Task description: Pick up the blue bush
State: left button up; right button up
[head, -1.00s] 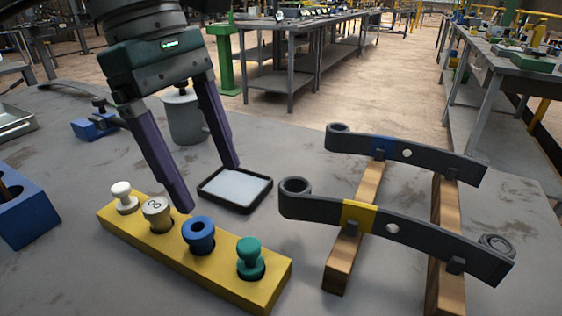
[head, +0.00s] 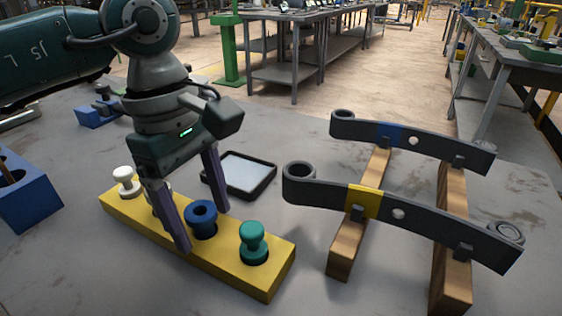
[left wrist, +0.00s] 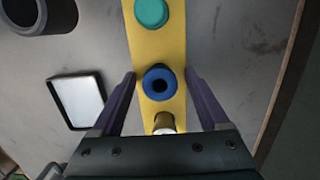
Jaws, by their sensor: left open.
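The blue bush (head: 202,219) is a short blue ring with a dark hole, seated in the yellow block (head: 264,281) between a teal knob (head: 253,242) and a cream-grey piece that my gripper partly hides in the head view. My left gripper (head: 202,230) is open, its two purple fingers pointing down on either side of the bush's row. In the left wrist view the blue bush (left wrist: 160,83) lies between the open fingers (left wrist: 163,80), near their tips, with no contact that I can make out. My right gripper is not in view.
A black-rimmed tray (head: 240,175) lies behind the block. Two dark leaf springs (head: 420,226) rest on wooden bars to the right. A blue box (head: 27,190) stands at the left. A white knob (head: 125,181) sits at the block's left end.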

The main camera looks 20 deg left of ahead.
pick_arm(q)
jog(key=c, duration=1.2)
jog(key=shift+r, duration=0.15)
